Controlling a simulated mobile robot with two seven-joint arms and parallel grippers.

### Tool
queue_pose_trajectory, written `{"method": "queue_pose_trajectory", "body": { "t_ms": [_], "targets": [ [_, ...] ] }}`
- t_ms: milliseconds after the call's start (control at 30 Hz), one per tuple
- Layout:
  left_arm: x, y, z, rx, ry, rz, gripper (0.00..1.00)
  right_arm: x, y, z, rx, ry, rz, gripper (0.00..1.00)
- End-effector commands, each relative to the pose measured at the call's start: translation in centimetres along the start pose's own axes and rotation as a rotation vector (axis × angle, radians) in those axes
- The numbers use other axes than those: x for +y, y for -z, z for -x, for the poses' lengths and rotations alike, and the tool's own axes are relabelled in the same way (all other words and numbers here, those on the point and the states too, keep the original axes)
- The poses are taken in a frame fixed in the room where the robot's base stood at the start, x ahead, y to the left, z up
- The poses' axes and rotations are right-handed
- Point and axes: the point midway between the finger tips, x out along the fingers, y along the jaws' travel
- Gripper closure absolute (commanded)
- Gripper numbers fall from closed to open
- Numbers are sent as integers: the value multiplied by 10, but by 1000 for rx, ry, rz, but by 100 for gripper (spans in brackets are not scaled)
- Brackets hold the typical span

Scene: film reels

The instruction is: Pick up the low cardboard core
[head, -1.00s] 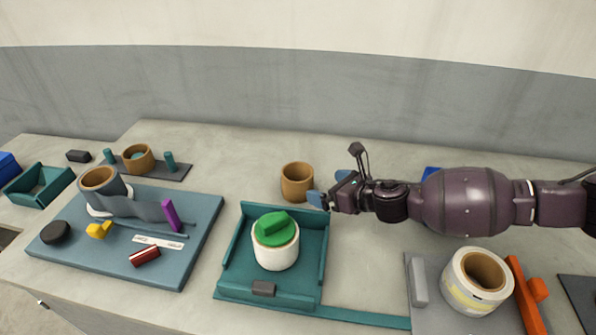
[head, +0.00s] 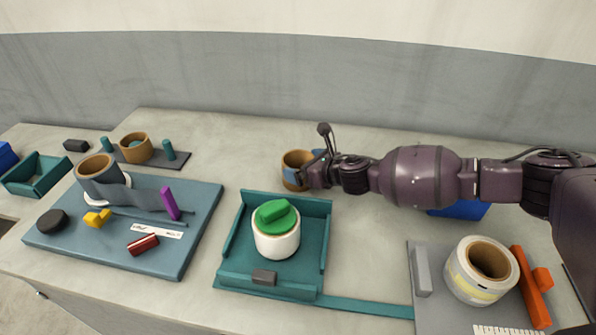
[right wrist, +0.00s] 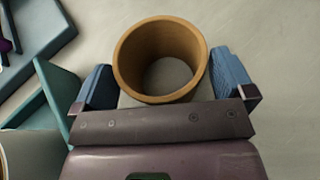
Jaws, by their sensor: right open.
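The low cardboard core (head: 295,165) is a short brown open ring standing upright on the table behind the teal tray. It also shows in the right wrist view (right wrist: 128,62), where I look down into its hollow. My right gripper (head: 305,170) is at the core, its arm reaching in from the right. In the right wrist view the blue fingers (right wrist: 165,82) are open, one on each side of the core, with a small gap visible on at least the right side. The head view hides part of the core behind the gripper. My left gripper is not in view.
A teal tray (head: 228,266) holding a white roll with a green top (head: 276,232) stands in front of the core. A blue board (head: 205,215) with another core lies left. A grey plate with a white roll (head: 482,270) is at right. Table left of the core is clear.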

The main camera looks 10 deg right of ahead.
Motion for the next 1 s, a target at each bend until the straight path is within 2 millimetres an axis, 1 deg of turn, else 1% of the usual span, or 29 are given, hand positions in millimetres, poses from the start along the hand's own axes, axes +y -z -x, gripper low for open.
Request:
{"method": "queue_pose_trajectory", "body": {
  "t_ms": [33, 100, 367, 567, 600, 833, 933, 1000],
  "targets": [
    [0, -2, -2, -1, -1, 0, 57, 0, 2, -6, 2, 0, -1, 0],
    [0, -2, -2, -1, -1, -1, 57, 0, 2, -10, 1, -1, -1, 0],
    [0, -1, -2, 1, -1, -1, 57, 0, 0, -12, 1, -1, -1, 0],
    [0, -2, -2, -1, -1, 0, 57, 0, 1, -12, 1, 0, -1, 29],
    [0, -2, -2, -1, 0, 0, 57, 0, 1, -12, 1, 0, -1, 32],
    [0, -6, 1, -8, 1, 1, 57, 0, -1, -11, 0, 0, 0, 32],
    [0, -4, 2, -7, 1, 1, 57, 0, -8, -9, -2, 0, 2, 32],
    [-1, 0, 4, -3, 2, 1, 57, 0, -16, -5, -3, 0, 3, 32]
  ]
}}
